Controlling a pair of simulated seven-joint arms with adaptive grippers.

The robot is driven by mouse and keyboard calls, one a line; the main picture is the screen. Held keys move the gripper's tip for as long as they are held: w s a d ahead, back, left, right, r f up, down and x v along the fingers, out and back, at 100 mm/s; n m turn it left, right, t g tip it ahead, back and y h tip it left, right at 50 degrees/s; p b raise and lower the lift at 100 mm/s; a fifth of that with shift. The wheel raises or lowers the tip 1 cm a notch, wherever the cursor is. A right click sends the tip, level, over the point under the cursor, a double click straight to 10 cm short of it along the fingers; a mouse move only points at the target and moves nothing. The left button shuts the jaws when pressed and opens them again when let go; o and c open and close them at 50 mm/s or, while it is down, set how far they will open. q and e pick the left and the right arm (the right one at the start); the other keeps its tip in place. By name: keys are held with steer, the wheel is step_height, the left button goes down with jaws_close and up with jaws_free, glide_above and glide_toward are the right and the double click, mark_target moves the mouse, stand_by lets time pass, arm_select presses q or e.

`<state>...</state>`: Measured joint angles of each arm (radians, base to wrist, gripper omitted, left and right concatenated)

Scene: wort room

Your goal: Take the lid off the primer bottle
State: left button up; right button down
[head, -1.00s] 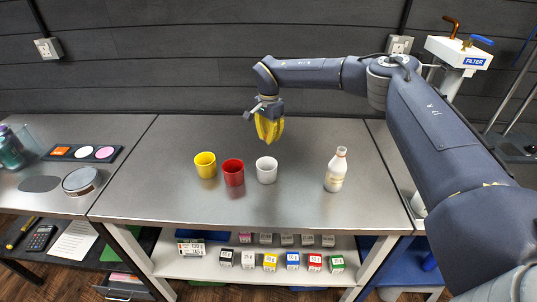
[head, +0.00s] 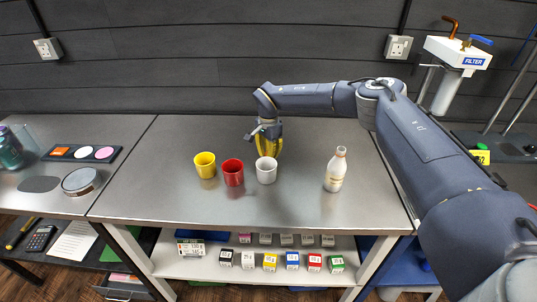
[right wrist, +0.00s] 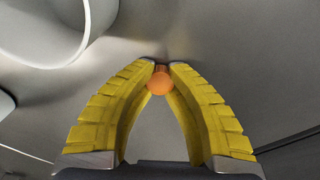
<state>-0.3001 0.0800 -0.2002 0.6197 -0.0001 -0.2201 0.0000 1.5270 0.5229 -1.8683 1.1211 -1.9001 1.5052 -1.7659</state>
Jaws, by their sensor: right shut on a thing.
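The primer bottle (head: 335,174), white with a pale label, stands upright at the right of the steel table in the head view. Its narrow top looks pinkish, too small to tell more. My right gripper (head: 268,151) is low over the table, just behind the white cup (head: 266,170) and well left of the bottle. In the right wrist view its yellow fingers (right wrist: 161,66) are shut at the tips on a small round orange piece, which looks like the lid (right wrist: 159,83). My left gripper is out of view.
A red cup (head: 233,173) and a yellow cup (head: 205,165) stand left of the white cup. The white cup's rim shows large in the right wrist view (right wrist: 88,40). The steel table (head: 150,180) is bare at left and between white cup and bottle.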

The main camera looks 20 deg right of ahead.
steer(key=shift+f, duration=0.1)
steer(key=c, duration=1.5)
jaws_free()
steer(key=shift+o, duration=0.2)
